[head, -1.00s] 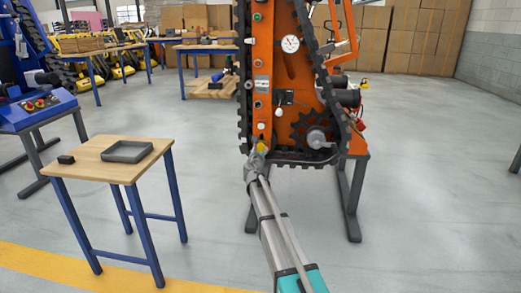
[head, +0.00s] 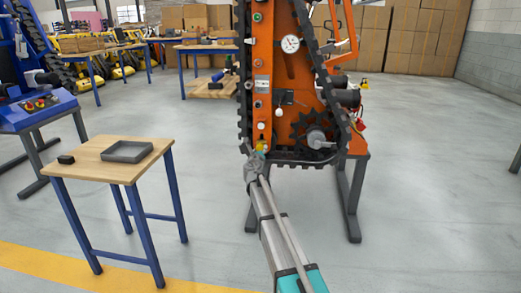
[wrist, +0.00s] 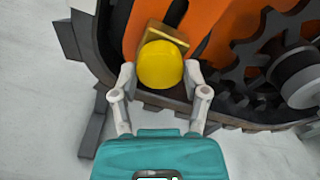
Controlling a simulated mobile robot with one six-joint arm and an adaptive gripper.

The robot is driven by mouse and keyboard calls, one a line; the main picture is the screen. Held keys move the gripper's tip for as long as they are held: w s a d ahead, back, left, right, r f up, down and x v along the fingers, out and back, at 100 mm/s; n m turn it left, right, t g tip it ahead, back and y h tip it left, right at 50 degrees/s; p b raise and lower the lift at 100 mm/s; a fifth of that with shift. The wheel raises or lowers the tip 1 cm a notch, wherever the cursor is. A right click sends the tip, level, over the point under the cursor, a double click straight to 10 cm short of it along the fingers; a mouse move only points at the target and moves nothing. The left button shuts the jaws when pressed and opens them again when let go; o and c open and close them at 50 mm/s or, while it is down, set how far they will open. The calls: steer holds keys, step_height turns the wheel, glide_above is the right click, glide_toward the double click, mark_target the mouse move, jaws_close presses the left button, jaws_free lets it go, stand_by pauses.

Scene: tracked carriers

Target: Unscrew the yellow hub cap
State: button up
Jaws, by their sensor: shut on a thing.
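The yellow hub cap (wrist: 160,65) sits on the lower part of the orange tracked carrier (wrist: 232,22), in front of a brass-coloured square piece (wrist: 160,34). In the head view the cap (head: 262,146) is a small yellow spot at the carrier's lower left. My gripper (wrist: 160,82) has one finger on each side of the cap and is shut on it. In the head view my gripper (head: 256,155) reaches up to the cap from below and hides part of it.
A black track (head: 243,90) runs around the carrier, and a dark sprocket (head: 312,130) is right of the cap. A wooden table (head: 95,165) with a grey tray (head: 127,151) and a small black block (head: 66,159) stands at the left. The floor between is clear.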

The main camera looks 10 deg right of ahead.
steer(key=shift+w+n, duration=0.1)
steer(key=shift+n, duration=4.3)
steer(key=o, duration=1.1)
steer(key=shift+m, duration=0.3)
steer(key=shift+m, duration=4.6)
